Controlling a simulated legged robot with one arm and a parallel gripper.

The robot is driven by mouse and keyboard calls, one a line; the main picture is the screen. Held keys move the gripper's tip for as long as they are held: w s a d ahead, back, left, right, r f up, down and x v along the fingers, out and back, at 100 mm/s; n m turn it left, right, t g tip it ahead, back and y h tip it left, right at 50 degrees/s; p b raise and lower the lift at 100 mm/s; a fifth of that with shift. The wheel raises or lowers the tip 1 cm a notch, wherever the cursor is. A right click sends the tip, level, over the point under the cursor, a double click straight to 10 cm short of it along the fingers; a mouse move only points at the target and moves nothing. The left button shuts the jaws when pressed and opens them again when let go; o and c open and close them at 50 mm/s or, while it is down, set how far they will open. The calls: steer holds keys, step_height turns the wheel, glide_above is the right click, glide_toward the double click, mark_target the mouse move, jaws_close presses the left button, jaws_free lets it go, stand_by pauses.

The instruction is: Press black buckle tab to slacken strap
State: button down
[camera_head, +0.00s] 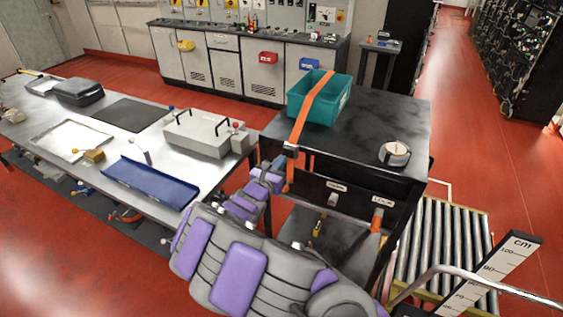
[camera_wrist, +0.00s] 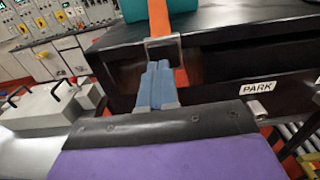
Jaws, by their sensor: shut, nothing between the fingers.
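An orange strap (camera_head: 312,105) runs over a teal bin (camera_head: 333,103) and down the front edge of a black-topped cart (camera_head: 375,120). A dark buckle (camera_head: 290,149) sits on the strap at the cart's edge; it also shows in the wrist view (camera_wrist: 163,48). The strap's tail hangs below it. My gripper (camera_wrist: 159,67) has its blue-grey fingers together and empty, with the tips just below the buckle in the picture. I cannot tell whether they touch it. The black tab is not clearly distinguishable from the buckle frame.
A round dial-like object (camera_head: 394,154) stands on the cart top. A label reading PARK (camera_wrist: 258,87) is on the cart's front. A steel workbench (camera_head: 70,165) with a blue tray (camera_head: 150,182) stands left. A roller conveyor (camera_head: 446,250) lies right of the cart.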

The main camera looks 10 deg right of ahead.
mark_target(289, 152)
steer(key=shift+x, duration=1.15)
